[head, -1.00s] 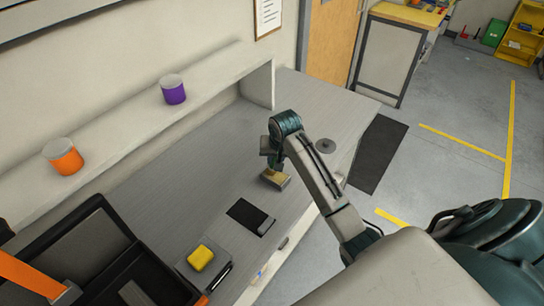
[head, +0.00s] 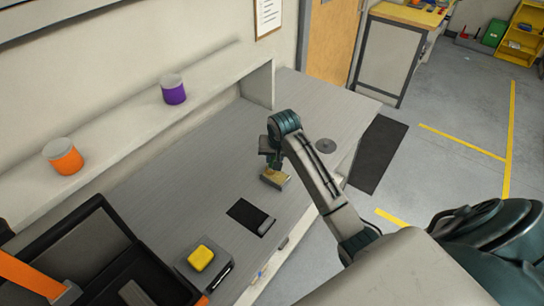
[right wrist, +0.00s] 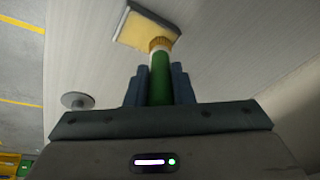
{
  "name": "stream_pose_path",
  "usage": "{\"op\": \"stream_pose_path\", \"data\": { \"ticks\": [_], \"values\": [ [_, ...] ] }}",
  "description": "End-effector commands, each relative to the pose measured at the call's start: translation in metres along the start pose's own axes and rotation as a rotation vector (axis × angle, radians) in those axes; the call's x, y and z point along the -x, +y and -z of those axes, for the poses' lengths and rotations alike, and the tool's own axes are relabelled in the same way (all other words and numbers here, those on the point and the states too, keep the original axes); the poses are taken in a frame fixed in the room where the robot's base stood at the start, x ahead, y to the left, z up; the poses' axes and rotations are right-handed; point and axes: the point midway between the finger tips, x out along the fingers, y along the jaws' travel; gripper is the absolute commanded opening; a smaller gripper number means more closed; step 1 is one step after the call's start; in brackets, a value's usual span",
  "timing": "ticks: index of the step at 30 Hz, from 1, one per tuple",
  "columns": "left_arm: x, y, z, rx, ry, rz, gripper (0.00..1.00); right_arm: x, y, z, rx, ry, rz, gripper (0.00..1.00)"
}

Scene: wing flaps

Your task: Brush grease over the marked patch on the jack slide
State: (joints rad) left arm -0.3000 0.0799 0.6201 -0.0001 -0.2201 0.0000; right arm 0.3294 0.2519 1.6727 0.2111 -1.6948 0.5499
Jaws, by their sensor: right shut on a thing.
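My right gripper (head: 272,160) is shut on a brush. In the right wrist view, its green handle (right wrist: 161,78) stands between the blue fingers of the right gripper (right wrist: 160,85). The brush's tan bristles (right wrist: 160,43) point away from the gripper and overlap the edge of a yellow patch (right wrist: 145,30). I cannot tell for sure whether they touch it. The patch covers the top of a small block, the jack slide (head: 275,178), on the grey bench below the right gripper. My left gripper is not in view.
A black mat with a grey bar (head: 246,214) lies nearer on the bench (head: 180,200). A yellow piece (head: 200,258) sits on a grey block beside a black open case. A round grey disc (head: 326,146) lies to the right. Purple (head: 173,92) and orange (head: 64,158) tubs stand on the shelf.

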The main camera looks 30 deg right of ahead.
Motion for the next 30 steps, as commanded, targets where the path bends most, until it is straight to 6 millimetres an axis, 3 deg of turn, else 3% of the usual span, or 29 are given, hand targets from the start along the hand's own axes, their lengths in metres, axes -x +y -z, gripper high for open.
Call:
{"op": "stream_pose_path", "data": {
  "ticks": [6, 21, 30],
  "values": [
    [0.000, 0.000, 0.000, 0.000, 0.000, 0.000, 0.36, 0.002, 0.009, -0.007, 0.000, -0.003, -0.002, 0.00],
    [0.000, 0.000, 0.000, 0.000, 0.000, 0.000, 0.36, -0.002, -0.010, 0.007, -0.001, -0.001, 0.000, 0.00],
    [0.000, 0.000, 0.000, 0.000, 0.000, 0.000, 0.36, -0.001, -0.002, 0.001, 0.001, -0.001, -0.001, 0.00]
  ]
}}
